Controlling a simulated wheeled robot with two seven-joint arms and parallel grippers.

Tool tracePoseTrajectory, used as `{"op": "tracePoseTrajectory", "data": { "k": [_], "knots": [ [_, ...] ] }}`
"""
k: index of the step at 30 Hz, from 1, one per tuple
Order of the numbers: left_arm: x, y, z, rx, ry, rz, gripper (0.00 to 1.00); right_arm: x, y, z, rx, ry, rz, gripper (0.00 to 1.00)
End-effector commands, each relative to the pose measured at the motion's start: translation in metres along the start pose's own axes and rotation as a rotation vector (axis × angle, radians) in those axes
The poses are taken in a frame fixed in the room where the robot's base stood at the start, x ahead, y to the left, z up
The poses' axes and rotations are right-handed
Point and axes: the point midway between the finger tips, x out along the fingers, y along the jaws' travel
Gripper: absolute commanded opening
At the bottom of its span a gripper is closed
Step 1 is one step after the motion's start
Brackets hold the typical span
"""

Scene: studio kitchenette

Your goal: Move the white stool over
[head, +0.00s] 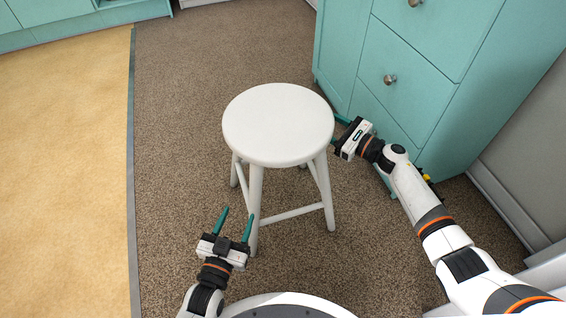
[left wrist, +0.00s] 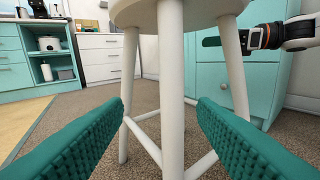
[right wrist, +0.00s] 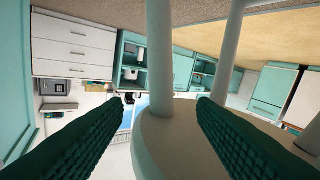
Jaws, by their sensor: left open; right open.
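The white stool (head: 278,124) stands upright on the brown carpet, with a round seat and splayed legs joined by rungs. My left gripper (head: 238,213) is open low at its near left side. In the left wrist view a stool leg (left wrist: 171,80) shows between the finger directions; I cannot tell whether it is inside the jaws. My right gripper (head: 338,131) is open at the seat's right edge, its fingers partly hidden. The right wrist view is upside down and shows a leg (right wrist: 160,60) between the fingers and the seat (right wrist: 185,145) near them.
A teal drawer cabinet (head: 430,60) stands close behind and right of the stool, near my right arm. Carpet (head: 178,120) is clear to the left, up to a grey strip (head: 131,170) bordering the yellow floor (head: 65,150). More teal cabinets (head: 70,25) stand far left.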

Motion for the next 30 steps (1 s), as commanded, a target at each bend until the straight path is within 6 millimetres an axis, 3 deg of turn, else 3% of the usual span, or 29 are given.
{"op": "tracePoseTrajectory", "data": {
  "k": [3, 14, 19, 30],
  "knots": [
    [-0.002, -0.013, 0.007, -0.024, -0.024, -0.009, 0.52, 0.004, -0.001, -0.002, -0.037, 0.007, -0.014, 0.52],
    [0.002, -0.013, 0.008, -0.025, -0.025, -0.010, 0.52, 0.008, 0.000, -0.003, -0.034, 0.008, -0.013, 0.52],
    [0.023, -0.013, 0.009, -0.025, -0.028, -0.010, 0.52, 0.029, -0.001, -0.004, -0.033, 0.009, -0.012, 0.52],
    [0.089, -0.014, 0.011, -0.025, -0.025, -0.011, 0.52, 0.095, -0.002, -0.005, -0.031, 0.008, -0.013, 0.52]
  ]
}}
